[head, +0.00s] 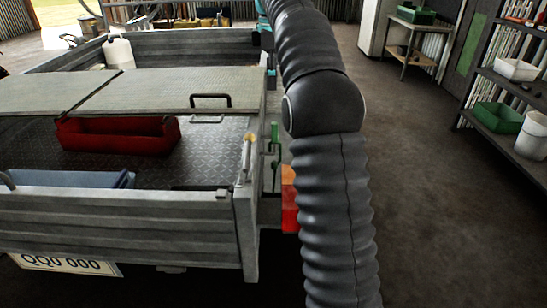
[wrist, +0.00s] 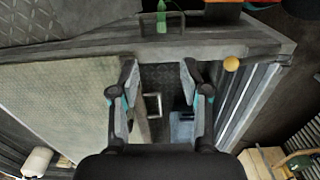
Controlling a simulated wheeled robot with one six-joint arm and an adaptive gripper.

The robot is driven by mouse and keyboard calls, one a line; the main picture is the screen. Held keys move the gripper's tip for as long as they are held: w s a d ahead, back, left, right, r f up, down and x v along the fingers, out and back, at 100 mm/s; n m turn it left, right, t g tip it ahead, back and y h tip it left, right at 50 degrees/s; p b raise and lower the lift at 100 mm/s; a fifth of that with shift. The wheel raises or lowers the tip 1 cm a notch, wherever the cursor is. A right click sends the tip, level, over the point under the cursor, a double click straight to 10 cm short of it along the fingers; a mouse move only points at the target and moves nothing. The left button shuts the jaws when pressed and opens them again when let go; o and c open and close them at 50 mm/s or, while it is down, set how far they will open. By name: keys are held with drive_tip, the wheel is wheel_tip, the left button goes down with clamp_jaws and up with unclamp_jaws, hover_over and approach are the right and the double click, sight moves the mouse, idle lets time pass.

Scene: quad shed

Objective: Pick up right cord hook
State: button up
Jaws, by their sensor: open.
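My gripper (wrist: 158,70) is open and empty in the wrist view, with its fingers apart above the edge of the trailer's lid. In the head view it is out of sight; only my arm shows. A green hook-like piece (head: 275,138) sits at the outer right side of the trailer, and a similar green piece (wrist: 161,17) shows in a dark bracket at the top of the wrist view, beyond the fingertips. I cannot tell for certain whether this is the right cord hook. A dark loop handle (head: 212,101) stands at the lid edge; a square loop (wrist: 152,105) shows between the fingers.
The grey trailer (head: 120,215) holds a red tray (head: 118,135) and a blue tray (head: 70,179). A yellow knob (wrist: 231,64) sits near the trailer's corner. A white jug (head: 118,53) stands farther back. Shelving (head: 500,110) is at the right, with clear floor before it.

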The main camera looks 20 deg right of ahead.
sight(275, 123)
wheel_tip(275, 123, down, 9)
drive_tip(key=shift+w+d+r+b, duration=0.1)
drive_tip(key=shift+w+d+b, duration=0.05)
drive_tip(key=shift+b, duration=0.65)
drive_tip(key=shift+s+d+f+b, duration=0.1)
drive_tip(key=shift+f+b, duration=0.1)
drive_tip(key=shift+f, duration=0.65)
drive_tip(key=shift+s+f+b, duration=0.15)
drive_tip(key=shift+f+b, duration=0.05)
drive_tip(key=shift+f, duration=0.7)
drive_tip(key=shift+s+d+f+b, duration=0.1)
drive_tip(key=shift+f+b, duration=0.1)
drive_tip(key=shift+f, duration=0.65)
clamp_jaws()
